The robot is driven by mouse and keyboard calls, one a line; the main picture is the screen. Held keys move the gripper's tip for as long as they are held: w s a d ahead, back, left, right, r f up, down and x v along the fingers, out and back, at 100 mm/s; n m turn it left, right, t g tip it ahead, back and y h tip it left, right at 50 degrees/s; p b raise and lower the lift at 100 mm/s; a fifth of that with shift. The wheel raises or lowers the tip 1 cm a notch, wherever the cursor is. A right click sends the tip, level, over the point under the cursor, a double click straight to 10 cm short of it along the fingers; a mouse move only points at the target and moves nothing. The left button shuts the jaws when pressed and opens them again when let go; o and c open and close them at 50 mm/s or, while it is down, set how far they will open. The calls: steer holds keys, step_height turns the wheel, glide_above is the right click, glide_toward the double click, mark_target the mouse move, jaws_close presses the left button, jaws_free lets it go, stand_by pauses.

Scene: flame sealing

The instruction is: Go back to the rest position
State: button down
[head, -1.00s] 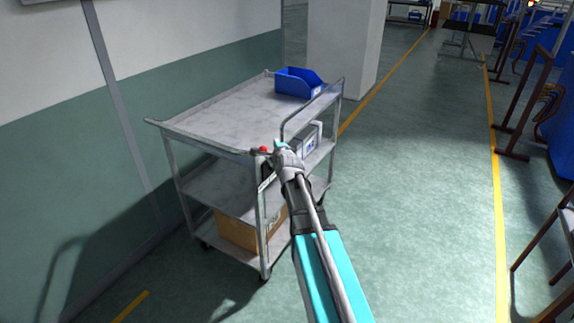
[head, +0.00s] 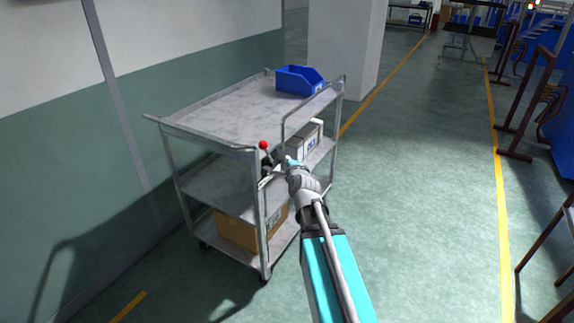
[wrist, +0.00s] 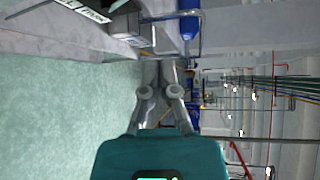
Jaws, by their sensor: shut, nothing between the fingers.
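My gripper (head: 288,162) shows in the head view at the end of my raised arm, in front of the right side of a grey metal cart (head: 215,118). In the wrist view its fingers (wrist: 161,66) run close together towards their tips, with nothing seen between them. The gripper appears shut and empty. From the head view I cannot tell its exact distance from the cart. My arm hides part of the cart's lower right side.
A blue bin (head: 299,80) sits on the cart's top shelf. A red knob (head: 263,145) and a white box (head: 304,139) show at the middle shelf, a cardboard box (head: 240,229) at the bottom. Green floor (head: 425,190) to the right is clear, up to brown racks.

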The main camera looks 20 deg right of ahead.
steer(key=shift+a, duration=0.1)
stand_by(0.5)
steer(key=s+a+f+n+g+y+p, duration=0.45)
steer(key=s+a+n+g, duration=0.2)
steer(key=a+n, duration=0.45)
steer(key=s+a+n+g+h+p, duration=0.1)
steer(key=s+a+n+g+p, duration=0.1)
steer(key=s+n+g, duration=0.2)
steer(key=s+a+n+g+h+p, duration=0.1)
steer(key=s+a+n+g+p, duration=0.2)
steer(key=s, duration=0.7)
steer(key=f+n+g, duration=0.1)
steer(key=n+g, duration=0.1)
steer(key=n, duration=0.1)
steer(key=shift+s+n, duration=0.3)
steer(key=shift+n, duration=0.1)
